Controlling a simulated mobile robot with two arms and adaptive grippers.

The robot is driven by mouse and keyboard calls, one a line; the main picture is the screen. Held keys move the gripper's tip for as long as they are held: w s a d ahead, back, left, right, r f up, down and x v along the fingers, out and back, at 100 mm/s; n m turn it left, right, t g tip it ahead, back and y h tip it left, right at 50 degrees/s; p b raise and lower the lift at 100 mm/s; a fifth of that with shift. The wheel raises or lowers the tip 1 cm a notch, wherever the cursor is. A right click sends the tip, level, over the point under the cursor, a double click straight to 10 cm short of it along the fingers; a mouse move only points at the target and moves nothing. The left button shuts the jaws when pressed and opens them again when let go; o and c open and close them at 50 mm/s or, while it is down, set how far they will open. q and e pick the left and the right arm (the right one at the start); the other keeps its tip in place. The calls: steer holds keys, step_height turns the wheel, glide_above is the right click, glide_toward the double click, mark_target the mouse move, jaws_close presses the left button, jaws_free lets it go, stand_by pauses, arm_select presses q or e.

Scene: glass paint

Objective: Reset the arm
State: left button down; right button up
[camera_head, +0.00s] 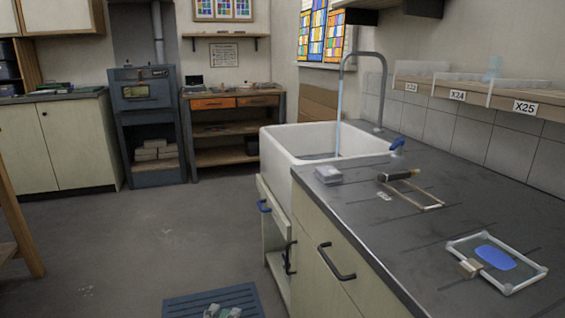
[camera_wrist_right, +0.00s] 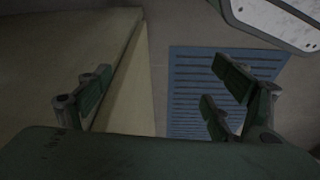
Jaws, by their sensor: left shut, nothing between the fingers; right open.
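My left gripper (camera_head: 222,312) shows at the bottom edge of the head view, only its grey-green fingertips in the picture. They are close together with nothing seen between them, and in the picture they lie over the blue slatted mat. The rest of that arm is out of the frame. My right gripper (camera_wrist_right: 160,90) shows in the right wrist view with its dark green fingers spread wide and empty. A blue slatted mat (camera_wrist_right: 190,75) lies on the floor beyond its fingers. I do not make out the right gripper in the head view.
A dark counter (camera_head: 400,245) with a white sink (camera_head: 290,150) stands at right. It holds a framed glass pane (camera_head: 465,247) with a blue patch and a second frame (camera_head: 430,205). A cabinet door under the sink stands ajar. The left floor (camera_head: 120,240) is mostly clear.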

arm_select(q)
steer(key=s+a+f+n+g+y, duration=0.4)
steer(key=s+f+n, duration=0.35)
steer(key=f, duration=0.45)
steer(key=s+a+f+n+g+y, duration=0.1)
steer(key=s+a+f+n+g, duration=0.3)
steer(key=s+f+n+g, duration=0.45)
steer(key=s+f+g+p, duration=0.1)
steer(key=s+f+p, duration=0.4)
steer(key=s, duration=0.6)
steer(key=s+a+f+n+g+p, duration=0.1)
steer(key=s+f+p, duration=0.5)
steer(key=s, duration=0.5)
steer(key=s+a+f+g+p, duration=0.1)
steer(key=s+f+p, duration=0.5)
steer(key=s, duration=0.5)
steer(key=shift+f+n+p, duration=0.25)
steer(key=shift+n+p, duration=0.15)
steer(key=shift+p, duration=0.4)
arm_select(e)
steer(key=s+d+f+g, duration=0.1)
steer(key=s+f, duration=0.3)
steer(key=s, duration=0.6)
steer(key=s+d+f, duration=0.2)
steer(key=s+f, duration=0.2)
steer(key=s, duration=0.6)
steer(key=shift+d+f+g, duration=0.2)
steer(key=shift+f+g, duration=0.15)
steer(key=shift+g, duration=0.05)
